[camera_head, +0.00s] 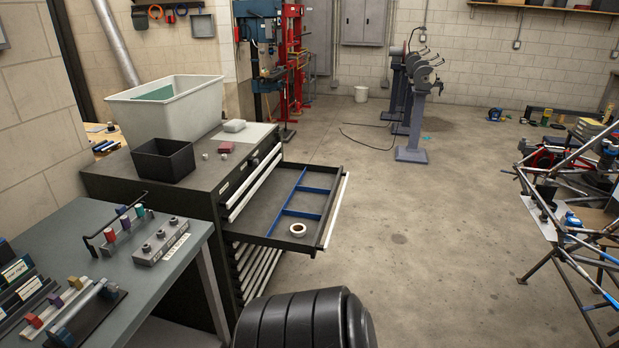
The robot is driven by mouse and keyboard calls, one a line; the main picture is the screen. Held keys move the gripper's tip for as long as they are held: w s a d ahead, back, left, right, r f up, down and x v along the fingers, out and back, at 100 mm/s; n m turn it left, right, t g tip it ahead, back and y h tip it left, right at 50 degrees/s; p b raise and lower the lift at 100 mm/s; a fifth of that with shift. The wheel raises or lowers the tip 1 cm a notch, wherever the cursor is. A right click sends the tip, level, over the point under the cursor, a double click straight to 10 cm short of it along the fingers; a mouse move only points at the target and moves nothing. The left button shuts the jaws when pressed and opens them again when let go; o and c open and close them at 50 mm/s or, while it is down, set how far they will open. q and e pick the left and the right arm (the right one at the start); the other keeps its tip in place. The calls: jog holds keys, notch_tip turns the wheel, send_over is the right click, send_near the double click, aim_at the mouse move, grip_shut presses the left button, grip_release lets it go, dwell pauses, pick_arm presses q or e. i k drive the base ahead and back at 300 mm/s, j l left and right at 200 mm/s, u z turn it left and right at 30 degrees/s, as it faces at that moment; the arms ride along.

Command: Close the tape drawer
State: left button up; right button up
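The tape drawer (262,208) is pulled out to the right from the top part of a dark tool cabinet (163,194). Blue dividers (301,213) split its inside. A roll of tape (297,230) lies in the drawer near its front corner. A pale handle strip (336,211) runs along the drawer's front edge. Neither of my grippers shows in the head view.
A white bin (188,112) and a black box (163,160) stand on the cabinet. A workbench (150,281) with small parts is at the lower left. A tube chassis (567,215) is at the right.

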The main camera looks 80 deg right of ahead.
aim_at(293, 192)
jog(key=k+z, duration=0.1)
jog(key=z, duration=0.35)
jog(key=k+l+z, duration=0.1)
jog(key=z, duration=0.4)
jog(key=l+z, duration=0.1)
jog(key=z, duration=1.8)
jog(key=i+l+u, duration=0.3)
jog(key=i, duration=0.2)
